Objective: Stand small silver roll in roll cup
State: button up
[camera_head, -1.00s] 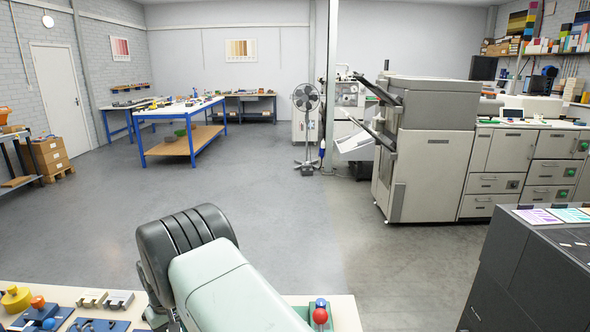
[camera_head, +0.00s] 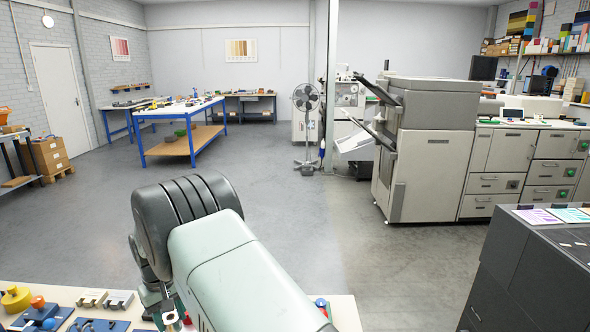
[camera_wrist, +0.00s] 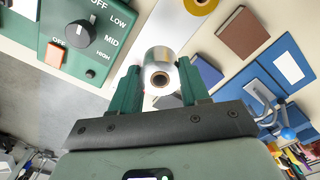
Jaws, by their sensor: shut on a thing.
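In the wrist view my gripper (camera_wrist: 160,88) is shut on a small silver roll (camera_wrist: 158,62), with one green finger on each side. The roll's end with its dark core hole faces the camera. In the head view the round end of a roll (camera_head: 171,318) shows below my wrist, at the bottom edge. I cannot make out the roll cup in either view.
The wrist view shows a green dial box (camera_wrist: 88,35) at the left, a brown block (camera_wrist: 244,33), a yellow ring (camera_wrist: 236,4) and a blue board (camera_wrist: 282,68) at the right. In the head view, blue fixtures (camera_head: 42,316) stand at the table's left.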

jog(key=shift+r, duration=0.35)
dwell(0.3)
jog(key=s+d, duration=0.8)
jog(key=d, duration=0.3)
jog(key=shift+s+a+f, duration=0.1)
jog(key=shift+a+f, duration=0.05)
jog(key=shift+f, duration=2.55)
jog(key=shift+f, duration=0.6)
jog(key=o, duration=0.7)
jog(key=shift+r, duration=0.1)
notch_tip(320, 180, up, 11)
